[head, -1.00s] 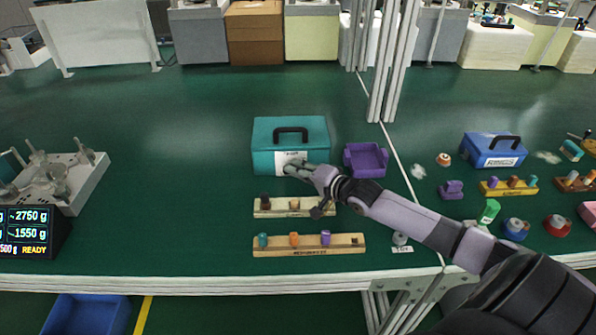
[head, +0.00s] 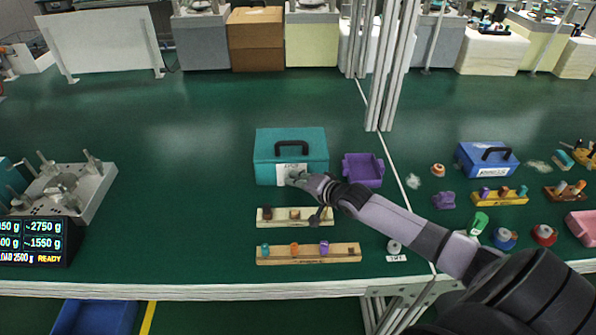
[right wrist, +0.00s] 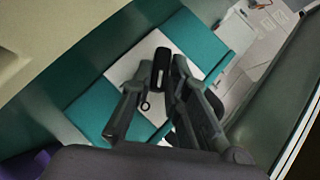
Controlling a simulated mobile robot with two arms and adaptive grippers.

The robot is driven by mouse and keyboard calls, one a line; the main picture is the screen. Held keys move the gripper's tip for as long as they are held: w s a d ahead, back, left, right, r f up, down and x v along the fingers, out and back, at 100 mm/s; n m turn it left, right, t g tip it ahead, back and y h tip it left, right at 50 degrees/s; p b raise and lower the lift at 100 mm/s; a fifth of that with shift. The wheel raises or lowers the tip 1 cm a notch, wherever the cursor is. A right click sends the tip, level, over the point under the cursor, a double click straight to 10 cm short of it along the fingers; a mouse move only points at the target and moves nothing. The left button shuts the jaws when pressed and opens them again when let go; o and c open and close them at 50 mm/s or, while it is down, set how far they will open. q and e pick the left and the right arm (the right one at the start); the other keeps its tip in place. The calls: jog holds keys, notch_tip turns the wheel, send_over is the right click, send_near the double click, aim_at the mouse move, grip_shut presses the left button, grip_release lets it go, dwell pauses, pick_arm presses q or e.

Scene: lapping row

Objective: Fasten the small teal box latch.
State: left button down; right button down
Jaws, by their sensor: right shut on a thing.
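The small teal box (head: 265,172) stands on the green bench with its lid down and its dark handle on top. A white label (head: 284,169) is on its front face. My right gripper (head: 294,177) is at that front face, over the label. In the right wrist view my right gripper (right wrist: 171,72) has its fingers close together in front of the white label (right wrist: 140,70) and the teal front (right wrist: 95,108). It is shut on the latch at the box front, which the fingers mostly hide. Whether the latch is fastened cannot be told. My left gripper is out of view.
A purple tray (head: 362,170) stands just right of the box. Two peg racks, a pale one (head: 280,223) and a wooden one (head: 283,259), lie in front. A blue box (head: 476,163) stands farther right.

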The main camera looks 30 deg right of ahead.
jog(key=n+g+h+p, duration=0.1)
jog(key=p, duration=0.3)
jog(key=a+r+n+g+h+p, duration=0.1)
jog(key=p, duration=0.4)
jog(key=shift+w+r+n+g+h, duration=0.1)
jog(key=shift+w+n+g+h, duration=0.1)
jog(key=shift+n+g+h, duration=0.15)
jog(key=shift+w+a+n+g+h+p, duration=0.1)
jog(key=shift+n+g+h+p, duration=0.45)
jog(key=shift+h+p, duration=0.5)
jog(key=shift+w+a+f+n+g+h+p, duration=0.1)
jog(key=shift+f+n+g+h+p, duration=0.15)
jog(key=shift+n+g+h, duration=0.4)
jog(key=shift+h, duration=0.35)
jog(key=c, duration=1.6)
grip_release()
jog(key=shift+o, duration=0.2)
